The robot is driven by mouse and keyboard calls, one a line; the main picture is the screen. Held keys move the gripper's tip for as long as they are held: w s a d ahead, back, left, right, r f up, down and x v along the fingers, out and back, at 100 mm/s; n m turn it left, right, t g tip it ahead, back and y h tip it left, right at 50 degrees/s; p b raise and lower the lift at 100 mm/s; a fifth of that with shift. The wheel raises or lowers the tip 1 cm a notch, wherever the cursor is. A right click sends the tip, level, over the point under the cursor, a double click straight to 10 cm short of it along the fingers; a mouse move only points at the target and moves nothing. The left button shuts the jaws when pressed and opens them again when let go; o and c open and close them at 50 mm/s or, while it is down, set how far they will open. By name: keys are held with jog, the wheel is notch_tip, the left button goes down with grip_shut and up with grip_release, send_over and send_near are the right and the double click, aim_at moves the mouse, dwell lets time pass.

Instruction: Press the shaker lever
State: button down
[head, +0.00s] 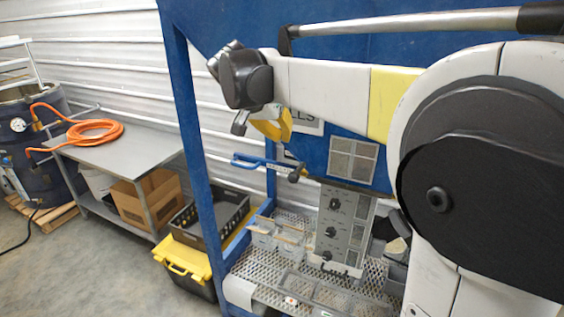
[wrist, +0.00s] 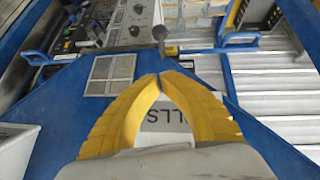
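A lever with a dark round knob (head: 294,176) sticks out from the blue hopper frame in the head view, beside a blue bar (head: 262,163). The knob also shows in the wrist view (wrist: 159,33), just beyond my fingertips. My gripper (wrist: 160,77) has yellow fingers whose tips meet, with nothing visible between them. In the head view my gripper (head: 274,127) hangs above and left of the knob, in front of the blue hopper. A gap shows between fingertips and knob; its depth is hard to judge.
A grey control panel (head: 345,228) with dark knobs stands below the hopper, over a perforated metal deck (head: 250,262). A blue post (head: 190,150) rises left of my arm. A metal table (head: 125,150) with an orange hose and a yellow-lidded bin (head: 183,260) stand further left.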

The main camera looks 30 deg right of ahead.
jog(key=p, duration=0.1)
send_near(300, 172)
jog(key=w+d, duration=0.2)
jog(key=shift+w+d+r, duration=0.1)
jog(key=shift+d+r, duration=0.2)
jog(key=f, duration=0.1)
jog(key=f+p, duration=0.1)
jog(key=f, duration=0.1)
jog(key=shift+s+d+f, duration=0.1)
jog(key=shift+s+f, duration=0.1)
jog(key=shift+s, duration=0.05)
jog(key=shift+s+f, duration=0.1)
jog(key=shift+f, duration=0.4)
